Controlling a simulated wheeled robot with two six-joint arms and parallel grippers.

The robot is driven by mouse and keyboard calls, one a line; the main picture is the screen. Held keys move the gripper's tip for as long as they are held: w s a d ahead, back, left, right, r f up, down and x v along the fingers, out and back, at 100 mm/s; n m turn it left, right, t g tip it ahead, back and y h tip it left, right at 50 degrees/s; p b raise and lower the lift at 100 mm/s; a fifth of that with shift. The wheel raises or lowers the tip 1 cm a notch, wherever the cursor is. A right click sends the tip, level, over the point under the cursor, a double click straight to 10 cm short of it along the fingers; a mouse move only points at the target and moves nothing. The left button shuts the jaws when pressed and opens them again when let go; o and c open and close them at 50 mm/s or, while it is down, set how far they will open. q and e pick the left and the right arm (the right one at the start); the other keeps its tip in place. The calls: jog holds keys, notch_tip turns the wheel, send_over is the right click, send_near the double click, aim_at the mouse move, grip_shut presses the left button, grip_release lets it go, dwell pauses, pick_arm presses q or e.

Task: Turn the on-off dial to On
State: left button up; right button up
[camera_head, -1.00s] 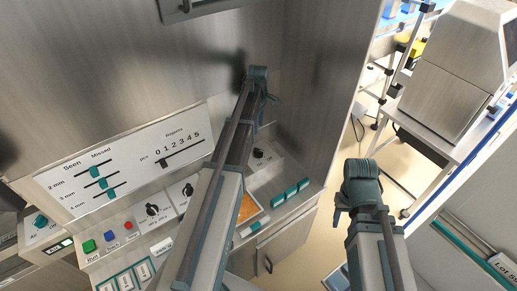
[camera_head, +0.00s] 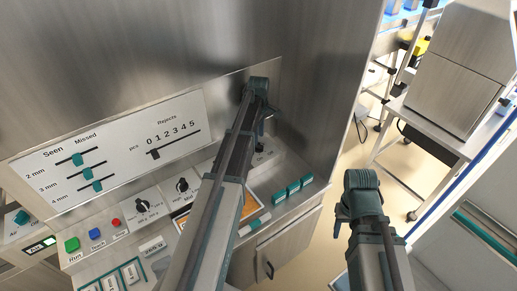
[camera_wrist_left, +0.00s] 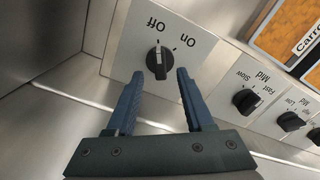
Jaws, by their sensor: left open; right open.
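The on-off dial (camera_wrist_left: 160,62) is a black knob on a pale plate with the words Off and On. Its white mark points up toward the Off label (camera_wrist_left: 155,25); the On label (camera_wrist_left: 187,40) lies to the right of that. My left gripper (camera_wrist_left: 160,74) is open, with one fingertip on each side of the dial's lower part, apparently not clamped on it. In the head view my left gripper (camera_head: 265,121) hangs over the panel's back right corner and partly hides the dial. My right gripper (camera_head: 343,217) is open and empty, off to the right of the machine.
More black dials, including a speed dial (camera_wrist_left: 246,100), sit beside the plate. Steel walls stand close behind and beside the dial. Red, blue and green buttons (camera_head: 72,243) are at the panel's left. Open floor lies right of the machine.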

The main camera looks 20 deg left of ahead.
aim_at(259, 146)
pick_arm(q)
notch_tip(259, 146, down, 4)
jog(key=b, duration=0.2)
jog(key=shift+r+b, duration=0.1)
jog(key=shift+b, duration=0.25)
jog(key=shift+r, duration=0.1)
grip_shut()
